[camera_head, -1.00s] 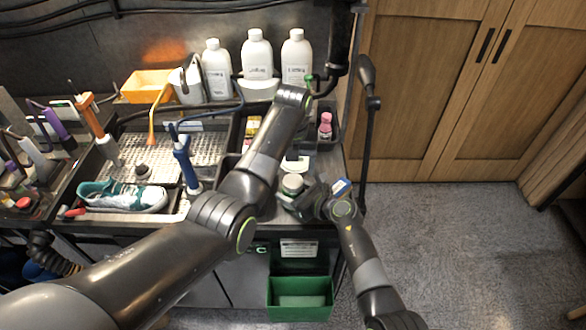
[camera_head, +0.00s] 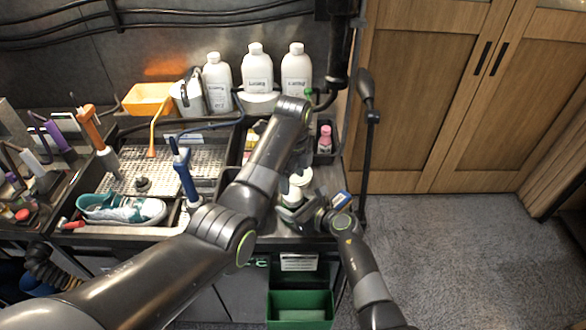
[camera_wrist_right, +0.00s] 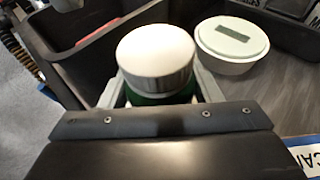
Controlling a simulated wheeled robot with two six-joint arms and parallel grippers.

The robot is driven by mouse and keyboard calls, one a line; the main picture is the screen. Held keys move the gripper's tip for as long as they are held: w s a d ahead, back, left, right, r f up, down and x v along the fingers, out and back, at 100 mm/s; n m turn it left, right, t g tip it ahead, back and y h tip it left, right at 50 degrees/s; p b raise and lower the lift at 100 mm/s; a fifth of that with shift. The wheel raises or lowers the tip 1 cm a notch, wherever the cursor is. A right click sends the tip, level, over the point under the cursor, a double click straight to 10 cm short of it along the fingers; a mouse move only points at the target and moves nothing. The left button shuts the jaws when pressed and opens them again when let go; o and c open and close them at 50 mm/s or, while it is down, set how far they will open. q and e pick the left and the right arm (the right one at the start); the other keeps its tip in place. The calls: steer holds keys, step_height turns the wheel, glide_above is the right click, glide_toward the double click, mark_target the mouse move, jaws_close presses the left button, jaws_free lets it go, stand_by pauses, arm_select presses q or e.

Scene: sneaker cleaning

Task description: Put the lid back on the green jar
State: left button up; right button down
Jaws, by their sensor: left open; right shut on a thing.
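The green jar (camera_wrist_right: 150,97) stands upright between the fingers of my right gripper (camera_wrist_right: 160,88) in the right wrist view. A round silver-white lid (camera_wrist_right: 155,52) covers its top and looks level; I cannot tell how firmly it is seated. In the head view the jar's pale top (camera_head: 291,196) shows just left of my right gripper (camera_head: 303,212), which is shut on the jar. My left gripper (camera_head: 302,163) is open, just behind the jar and partly hidden by my left forearm. It does not show in the right wrist view.
A white tub (camera_wrist_right: 235,45) with a green label stands close beside the jar. A pink bottle (camera_head: 325,139) is in the bin behind. A blue-handled brush (camera_head: 185,175) and a teal sneaker (camera_head: 120,208) are at the left. A green bin (camera_head: 300,308) hangs below the bench.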

arm_select(q)
steer(key=n, duration=0.5)
steer(key=shift+r, duration=0.1)
steer(key=n, duration=0.3)
steer(key=shift+r, duration=0.1)
steer(key=n, duration=0.6)
steer(key=shift+r+n, duration=0.15)
steer(key=shift+n, duration=0.15)
steer(key=n, duration=0.3)
steer(key=shift+r, duration=0.1)
steer(key=n, duration=0.4)
steer(key=shift+r+n, duration=0.1)
steer(key=shift+n, duration=0.3)
steer(key=n, duration=0.6)
steer(key=shift+r, duration=0.2)
steer(key=n, duration=0.6)
steer(key=shift+r+n, duration=0.15)
steer(key=shift+n, duration=0.15)
steer(key=n, duration=0.4)
steer(key=shift+r+n, duration=0.1)
steer(key=shift+n, duration=0.3)
steer(key=n, duration=0.6)
steer(key=shift+r, duration=0.15)
steer(key=n, duration=0.5)
steer(key=shift+r, duration=0.15)
